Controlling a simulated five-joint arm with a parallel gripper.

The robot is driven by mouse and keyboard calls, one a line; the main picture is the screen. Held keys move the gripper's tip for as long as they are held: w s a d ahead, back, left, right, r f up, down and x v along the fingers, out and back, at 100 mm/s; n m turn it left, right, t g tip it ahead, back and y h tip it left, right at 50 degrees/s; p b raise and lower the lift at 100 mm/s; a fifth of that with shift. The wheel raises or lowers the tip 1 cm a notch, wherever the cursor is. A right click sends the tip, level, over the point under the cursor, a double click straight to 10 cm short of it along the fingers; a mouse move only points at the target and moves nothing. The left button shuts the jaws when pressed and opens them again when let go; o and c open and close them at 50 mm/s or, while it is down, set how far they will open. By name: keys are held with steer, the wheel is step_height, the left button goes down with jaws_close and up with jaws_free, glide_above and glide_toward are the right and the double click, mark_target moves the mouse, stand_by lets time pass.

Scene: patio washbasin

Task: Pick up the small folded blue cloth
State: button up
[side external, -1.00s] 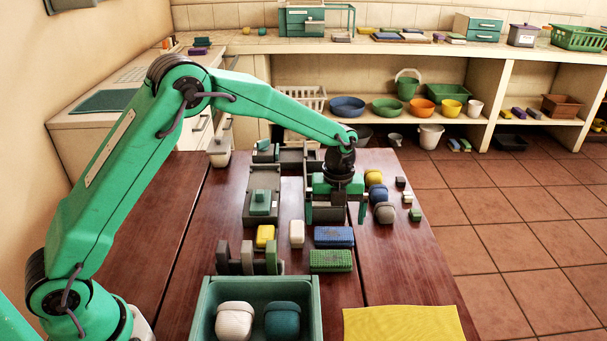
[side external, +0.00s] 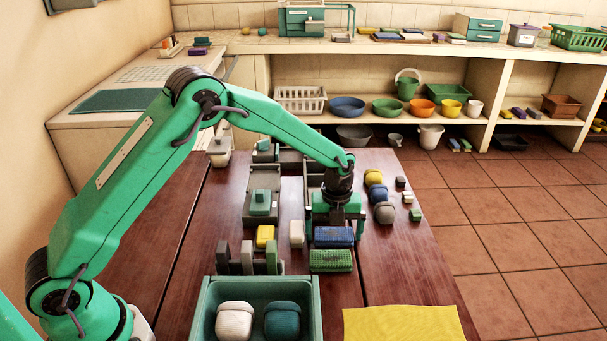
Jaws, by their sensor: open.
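A blue rectangular block with a textured top (side external: 333,238), which looks like the small folded blue cloth, lies flat on the brown table. My gripper (side external: 335,230) points down at its far edge, with one finger near each end of it. The fingers are spread and hold nothing. The body of the gripper hides what lies just behind the blue block. I cannot tell whether the fingertips touch the table.
A green block (side external: 331,261) lies just in front, and a white block (side external: 297,233) and a yellow block (side external: 265,236) lie to the left. Rounded bundles, one blue (side external: 377,194), stand to the right. A green bin (side external: 209,300) and a yellow cloth (side external: 403,325) are nearest.

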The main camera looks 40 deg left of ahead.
mark_target(335, 235)
steer(key=c, duration=0.8)
steer(key=shift+r, duration=0.15)
steer(key=shift+r, duration=0.6)
steer(key=r, duration=0.3)
steer(key=shift+s+d+r, duration=0.1)
steer(key=shift+s+d, duration=0.05)
steer(key=shift+d, duration=0.15)
steer(key=s+d+r, duration=0.6)
steer(key=s+d, duration=0.1)
steer(key=d, duration=0.1)
steer(key=shift+s+r, duration=0.2)
steer(key=shift+s, duration=0.1)
